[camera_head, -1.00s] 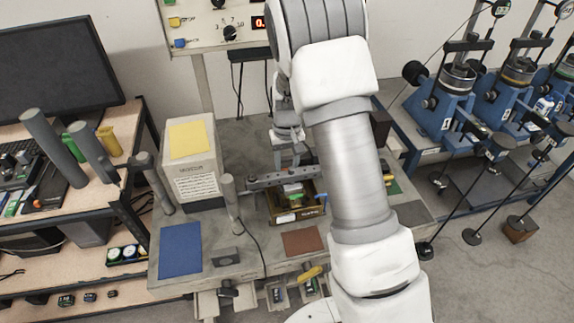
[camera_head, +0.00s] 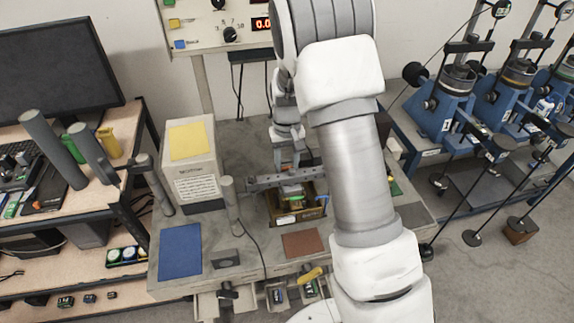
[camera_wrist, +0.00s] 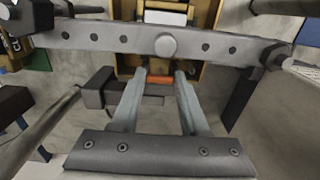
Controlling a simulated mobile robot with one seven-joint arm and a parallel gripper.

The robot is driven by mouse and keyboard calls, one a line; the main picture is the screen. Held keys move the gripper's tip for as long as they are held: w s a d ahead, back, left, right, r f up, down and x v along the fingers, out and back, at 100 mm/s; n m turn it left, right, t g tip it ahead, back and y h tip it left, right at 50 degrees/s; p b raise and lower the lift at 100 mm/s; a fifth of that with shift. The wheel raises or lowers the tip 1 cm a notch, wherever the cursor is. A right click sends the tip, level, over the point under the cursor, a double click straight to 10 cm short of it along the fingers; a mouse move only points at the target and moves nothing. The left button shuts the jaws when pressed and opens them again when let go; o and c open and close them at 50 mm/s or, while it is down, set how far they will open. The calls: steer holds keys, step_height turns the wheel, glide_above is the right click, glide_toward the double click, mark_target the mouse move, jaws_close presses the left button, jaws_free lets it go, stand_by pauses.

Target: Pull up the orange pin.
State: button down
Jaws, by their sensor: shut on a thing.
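The orange pin (camera_wrist: 158,80) shows in the wrist view as a short orange piece between my fingertips, just below the grey bar. My gripper (camera_wrist: 161,74) is shut on it, with one pale finger on each side. In the head view my gripper (camera_head: 292,157) points down behind the grey bar (camera_head: 270,181); the pin cannot be made out there. The pin's lower part is hidden in the wrist view.
The perforated bar (camera_wrist: 105,40) crosses the wrist view close to my fingertips. An open box (camera_head: 285,219) stands under it. A grey post (camera_head: 230,200) and a tall beige box (camera_head: 193,160) stand to the left. Blue lever machines (camera_head: 450,115) stand at right.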

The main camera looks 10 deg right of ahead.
mark_target(287, 168)
steer(key=shift+c, duration=2)
jaws_free()
steer(key=shift+r, duration=0.2)
steer(key=shift+r, duration=0.1)
step_height(287, 168, up, 17)
steer(key=b, duration=0.1)
steer(key=shift+r, duration=0.15)
